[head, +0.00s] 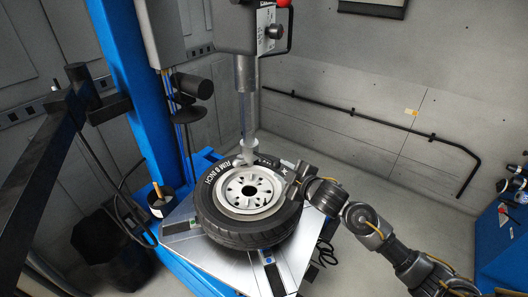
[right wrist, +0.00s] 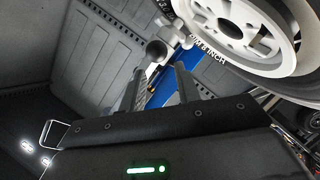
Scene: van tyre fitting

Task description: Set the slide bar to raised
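The slide bar (head: 246,100) is a grey vertical shaft under the machine's head (head: 250,30). It reaches down, so its foot (head: 247,152) is at the far edge of the wheel's rim. A red knob (head: 284,3) and a dark round knob (head: 275,32) are on the machine's head. My right gripper (head: 286,167) is over the tyre's right rear side, to the right of the bar's foot and apart from it. In the right wrist view its two fingers (right wrist: 161,70) stand apart with nothing visibly held. My left gripper is not in view.
The tyre (head: 245,236) on its white rim (head: 249,189) lies flat on the turntable plate (head: 182,235). The blue column (head: 135,90) stands to the left. A pot with a brush (head: 160,204) is at the plate's left edge. The floor on the right is clear before a blue cabinet (head: 495,235).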

